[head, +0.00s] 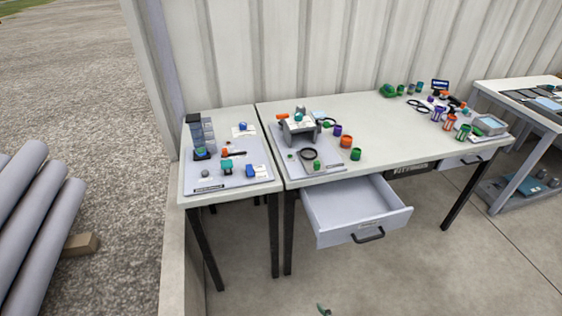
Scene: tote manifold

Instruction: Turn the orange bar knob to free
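An orange bar-shaped piece (282,116) sits on top of a grey device (299,130) on the middle table, at its back left. It looks like the orange bar knob, but it is too small to read its setting. A teal piece (299,118) is beside it on the same device. Another orange piece (225,153) with a dark bar lies on the left table's board.
An open grey drawer (355,210) juts out under the middle table (385,130). The left table (230,116) holds several small parts. Orange (346,142) and green (356,154) cups stand right of the device. Grey pipes (30,220) lie at far left.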

